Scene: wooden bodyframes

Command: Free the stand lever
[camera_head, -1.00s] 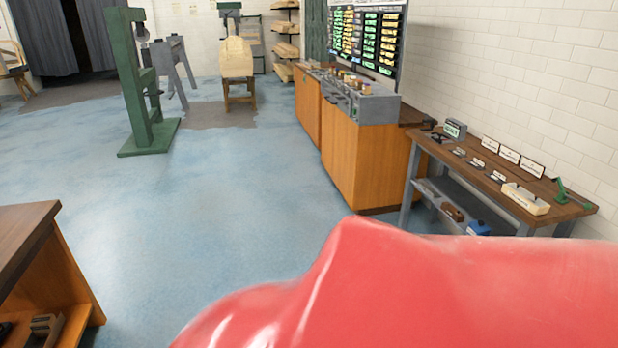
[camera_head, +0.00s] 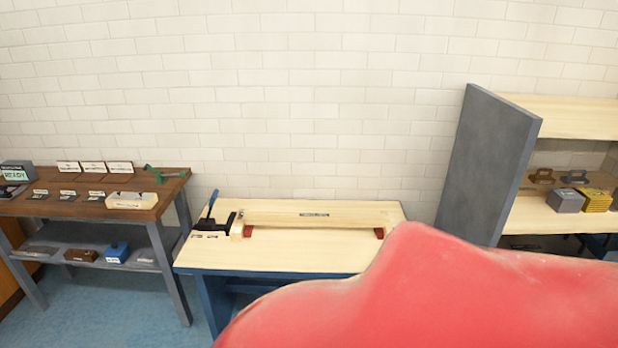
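A blue-handled lever (camera_head: 212,203) stands tilted at the left end of a pale-topped bench (camera_head: 290,262) with blue legs. Its base is a black fixture (camera_head: 214,224). A long pale wooden beam (camera_head: 350,216) with a small label lies beside it on red supports (camera_head: 379,233). A green lever-like tool (camera_head: 165,174) sits on the dark wooden table (camera_head: 60,208) at left. I cannot tell which of these is the stand lever, or what blocks it. Neither gripper is in view.
A large glossy red shape (camera_head: 430,300) fills the lower right and hides part of the bench; I cannot tell what it is. A grey-sided shelf unit (camera_head: 487,165) holding small blocks stands at right. Blue floor (camera_head: 120,310) is free between table and bench.

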